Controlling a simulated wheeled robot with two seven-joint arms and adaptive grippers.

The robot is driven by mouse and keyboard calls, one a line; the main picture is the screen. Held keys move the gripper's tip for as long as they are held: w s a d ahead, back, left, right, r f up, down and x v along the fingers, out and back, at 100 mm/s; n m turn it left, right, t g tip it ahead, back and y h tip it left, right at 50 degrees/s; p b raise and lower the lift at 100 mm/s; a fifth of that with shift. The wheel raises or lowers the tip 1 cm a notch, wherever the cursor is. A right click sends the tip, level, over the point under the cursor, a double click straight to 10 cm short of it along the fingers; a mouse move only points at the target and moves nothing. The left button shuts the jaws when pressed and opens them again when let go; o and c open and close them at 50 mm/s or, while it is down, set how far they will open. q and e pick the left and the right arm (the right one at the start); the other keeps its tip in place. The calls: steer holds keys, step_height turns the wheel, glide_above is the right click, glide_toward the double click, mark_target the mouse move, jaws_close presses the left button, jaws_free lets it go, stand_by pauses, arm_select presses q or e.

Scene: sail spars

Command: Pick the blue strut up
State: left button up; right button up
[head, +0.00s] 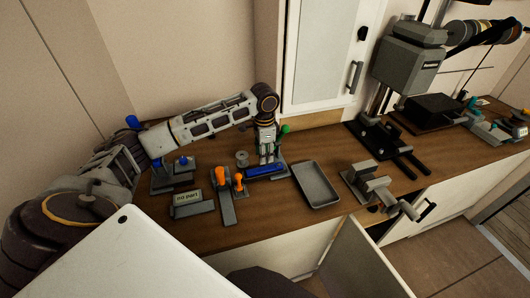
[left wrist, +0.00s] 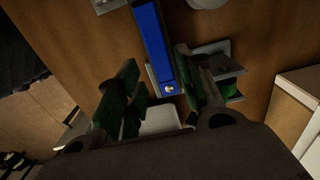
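The blue strut (head: 266,170) is a long bar lying on a grey holder on the wooden bench. In the left wrist view the strut (left wrist: 152,42) runs from the top edge down toward the space between my fingers, with a small pale round spot at its near end. My left gripper (head: 267,157) points down just above and behind the strut in the head view. In the left wrist view my left gripper (left wrist: 162,95) has its dark green-padded fingers well apart, with nothing clamped between them. My right gripper does not show.
A grey tray (head: 316,184) lies right of the strut. Orange-knobbed clamps (head: 238,181) stand to its left, near a labelled plate (head: 187,198). A green knob (head: 286,129) is behind the gripper. A vise (head: 372,184) and drill press (head: 407,62) stand farther right.

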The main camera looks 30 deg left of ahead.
mark_target(265, 168)
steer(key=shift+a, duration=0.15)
arm_select(q)
steer(key=shift+f, duration=0.15)
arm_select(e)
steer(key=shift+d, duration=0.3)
arm_select(q)
steer(key=shift+f, duration=3.2)
steer(key=shift+r, duration=0.1)
steer(key=c, duration=0.7)
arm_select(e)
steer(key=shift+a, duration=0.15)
arm_select(q)
steer(key=shift+r, duration=0.25)
